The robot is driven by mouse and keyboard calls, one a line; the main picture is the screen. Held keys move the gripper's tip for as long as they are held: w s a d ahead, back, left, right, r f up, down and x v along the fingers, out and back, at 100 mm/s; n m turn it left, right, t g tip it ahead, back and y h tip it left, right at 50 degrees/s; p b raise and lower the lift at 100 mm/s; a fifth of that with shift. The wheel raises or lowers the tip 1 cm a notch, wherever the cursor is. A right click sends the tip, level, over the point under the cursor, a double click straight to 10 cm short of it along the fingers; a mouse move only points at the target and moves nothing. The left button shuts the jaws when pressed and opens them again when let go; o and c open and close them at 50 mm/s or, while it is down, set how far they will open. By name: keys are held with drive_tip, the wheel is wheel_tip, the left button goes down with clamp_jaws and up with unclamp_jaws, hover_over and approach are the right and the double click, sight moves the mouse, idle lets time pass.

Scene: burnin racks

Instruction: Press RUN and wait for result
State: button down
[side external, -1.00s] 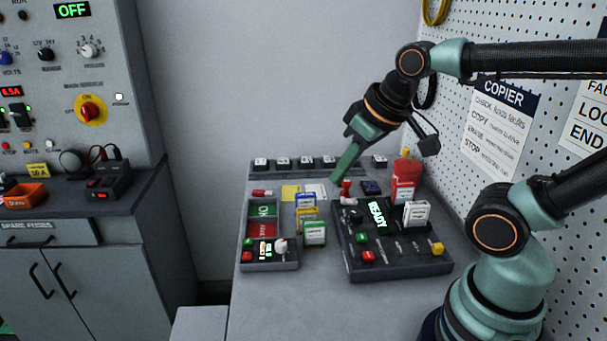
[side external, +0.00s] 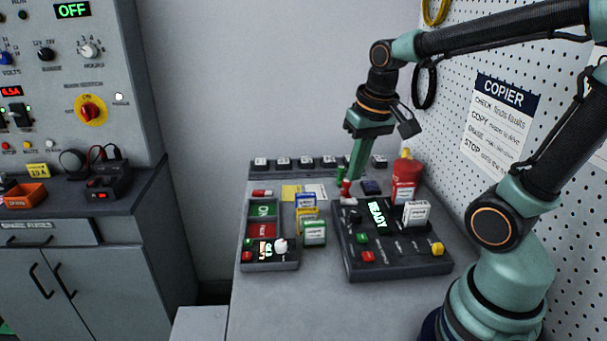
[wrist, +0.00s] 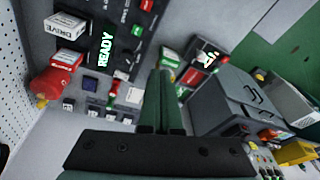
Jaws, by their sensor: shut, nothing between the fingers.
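The dark copier panel (side external: 400,263) sits on the bench with its screen (side external: 376,215) lit READY. A green button (side external: 362,238) and a red button (side external: 368,257) are on its front left; their labels are too small to read. A white drive (side external: 416,214) stands upright at its right. My gripper (side external: 353,182) is shut and empty, pointing down above the bench behind the panel's back left. In the wrist view, the shut fingers (wrist: 163,75) are apart from the panel, and the READY screen (wrist: 106,50) shows left of them.
A red bottle (side external: 404,180) stands behind the panel and a red-topped object (side external: 346,189) close by the fingertips. Several coloured cartridges (side external: 314,232) stand left of the panel, beside a tray (side external: 285,266) with green and red sections. The pegboard (side external: 455,60) borders the right.

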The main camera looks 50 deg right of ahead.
sight(363, 237)
drive_tip(key=d+f+m+g, duration=0.2)
drive_tip(key=d+f+m, duration=0.1)
drive_tip(key=d+m, duration=0.1)
drive_tip(key=shift+s+d, duration=0.25)
drive_tip(key=shift+d, duration=0.35)
wheel_tip(363, 237, down, 14)
idle(0.4)
drive_tip(key=shift+s+f, duration=0.1)
drive_tip(key=shift+f, duration=0.9)
wheel_tip(363, 237, up, 15)
drive_tip(key=shift+w+f, duration=0.2)
drive_tip(key=shift+w, duration=0.05)
idle(0.7)
